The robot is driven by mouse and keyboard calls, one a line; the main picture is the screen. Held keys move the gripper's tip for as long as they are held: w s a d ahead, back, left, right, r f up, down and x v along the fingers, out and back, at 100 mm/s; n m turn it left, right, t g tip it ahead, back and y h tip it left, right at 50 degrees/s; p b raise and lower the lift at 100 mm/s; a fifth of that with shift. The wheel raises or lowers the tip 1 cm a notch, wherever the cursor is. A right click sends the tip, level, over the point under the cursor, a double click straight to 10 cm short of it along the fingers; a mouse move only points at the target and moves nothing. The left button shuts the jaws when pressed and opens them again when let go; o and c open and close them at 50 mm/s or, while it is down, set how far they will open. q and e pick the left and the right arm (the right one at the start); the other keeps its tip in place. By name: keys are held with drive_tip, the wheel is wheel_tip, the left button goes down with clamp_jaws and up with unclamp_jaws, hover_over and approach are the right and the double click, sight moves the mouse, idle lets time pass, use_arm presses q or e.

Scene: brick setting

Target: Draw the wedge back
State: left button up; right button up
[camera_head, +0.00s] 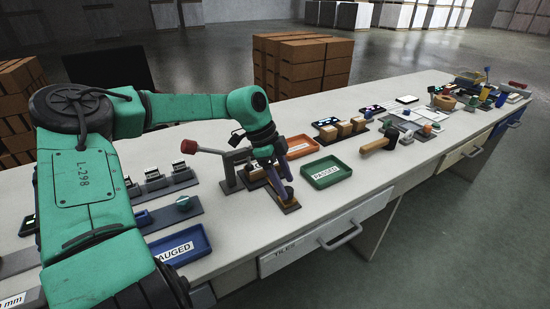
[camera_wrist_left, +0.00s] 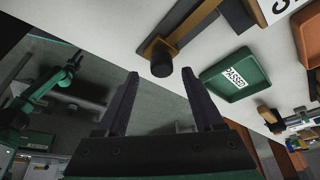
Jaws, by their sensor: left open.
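A dark base plate (camera_head: 290,208) lies on the bench under my left gripper (camera_head: 281,182). A dark round knob (camera_wrist_left: 162,60) at the end of a tan wedge-like piece (camera_wrist_left: 157,45) shows in the left wrist view, beside a dark rail (camera_wrist_left: 190,22). My left gripper (camera_wrist_left: 160,74) is open, its two fingers apart with nothing between them. The knob appears just beyond the fingertips; I cannot tell whether they touch it. In the head view the gripper hides most of the wedge.
A red-knobbed lever on a grey post (camera_head: 232,160) stands left of the gripper. A green PASSED tray (camera_head: 328,172) is close on the right, with an orange tray (camera_head: 300,146) behind. A blue GAUGED tray (camera_head: 182,246) is front left. The bench's front edge is near.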

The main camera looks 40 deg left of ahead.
use_arm(q)
drive_tip(key=p+v, duration=0.1)
drive_tip(key=v, duration=1.1)
drive_tip(key=shift+r, duration=0.3)
use_arm(e)
drive_tip(key=shift+s+d+r, duration=0.1)
drive_tip(key=shift+s+r, duration=0.1)
drive_tip(key=shift+s, duration=0.3)
drive_tip(key=shift+s+d+r, duration=0.1)
drive_tip(key=shift+s+r, duration=0.05)
drive_tip(key=shift+s, duration=0.3)
use_arm(q)
drive_tip(key=shift+s+f, duration=0.1)
